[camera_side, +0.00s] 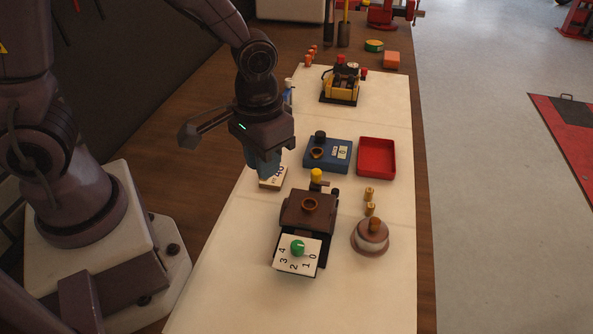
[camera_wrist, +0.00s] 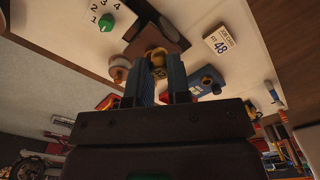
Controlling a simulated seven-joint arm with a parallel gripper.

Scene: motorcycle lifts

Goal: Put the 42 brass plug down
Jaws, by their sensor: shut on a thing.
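My gripper (camera_side: 264,168) hangs over the left part of the white work mat (camera_side: 220,270), pointing down, just above a white job card (camera_side: 272,180). In the wrist view its two blue fingers (camera_wrist: 158,88) are closed around a small brass plug (camera_wrist: 157,62), which sits between the tips. The fingers hide the plug in the side view. Its number cannot be read. A blue block (camera_side: 316,162) with a brown ring socket and white labels stands right of my gripper. It also shows in the wrist view (camera_wrist: 207,84).
A brown box (camera_side: 292,218) with a ring socket and a green-knob dial plate (camera_side: 298,256) stands in front. A red tray (camera_side: 377,140), loose brass plugs (camera_side: 369,193) and a round pinkish pot (camera_side: 370,240) are at right. A yellow-black device (camera_side: 341,90) stands behind.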

